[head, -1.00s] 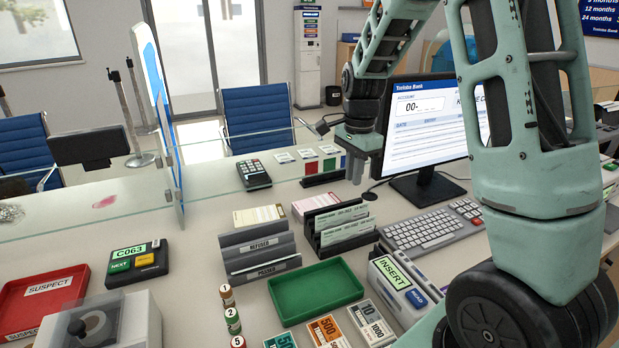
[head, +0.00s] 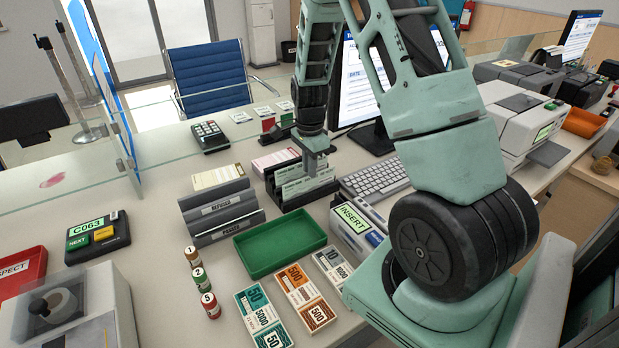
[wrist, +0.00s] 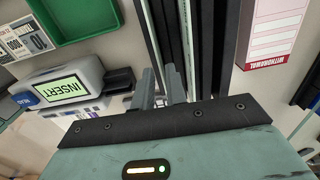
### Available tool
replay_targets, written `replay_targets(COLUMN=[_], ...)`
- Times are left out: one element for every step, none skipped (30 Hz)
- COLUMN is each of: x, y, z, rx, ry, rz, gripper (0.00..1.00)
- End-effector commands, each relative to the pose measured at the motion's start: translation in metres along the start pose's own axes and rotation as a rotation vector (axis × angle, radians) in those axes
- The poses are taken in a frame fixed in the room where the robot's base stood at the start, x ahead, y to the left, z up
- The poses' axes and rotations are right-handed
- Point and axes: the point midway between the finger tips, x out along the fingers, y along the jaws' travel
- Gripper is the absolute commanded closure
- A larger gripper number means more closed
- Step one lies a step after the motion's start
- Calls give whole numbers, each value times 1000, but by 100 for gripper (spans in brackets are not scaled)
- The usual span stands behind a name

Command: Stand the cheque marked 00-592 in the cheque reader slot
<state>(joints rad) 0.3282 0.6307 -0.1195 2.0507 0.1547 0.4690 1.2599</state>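Cheques (head: 308,187) stand upright in a dark slotted rack (head: 272,186) at the middle of the counter; their printed numbers are too small to read. The cheque reader (head: 343,229) with a green INSERT screen is to the right of and nearer than the rack; it also shows at the left of the wrist view (wrist: 90,72). My gripper (head: 314,166) points down right at the cheques. In the wrist view its fingers (wrist: 162,82) are apart, over the rack where the cheques show edge-on. I cannot tell whether a cheque lies between them.
A green tray (head: 249,263) lies left of the reader, with REFUSED and PASSED holders (head: 222,211) behind it. A keyboard (head: 375,177) and monitor stand right of the rack. Banknote stacks (head: 262,318) and small rolls lie in front. A glass screen crosses behind.

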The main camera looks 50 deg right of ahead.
Motion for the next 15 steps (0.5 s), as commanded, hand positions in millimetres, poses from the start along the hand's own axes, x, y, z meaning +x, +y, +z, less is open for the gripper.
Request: replay_targets(x=[9,14,20,24,28,32,34,37,40,41,42,44,44,44,45], y=[1,1,1,1,0,0,0,0,0,0,0,0,0,0,0], z=[0,0,0,0,0,0,0,0,0,0,0,0,0,0,0], rx=[1,0,0,0,1,1,1,1,0,0,0,0,0,-1,-1], ry=[-1,-1,-1,-1,-1,0,0,0,0,0,0,0,0,0,0], rz=[4,4,3,3,3,1,1,2,1,0,0,-1,-1,-1,-1], gripper=[86,86,86,86,86,86,86,86,86,86,86,86,86,86,86])
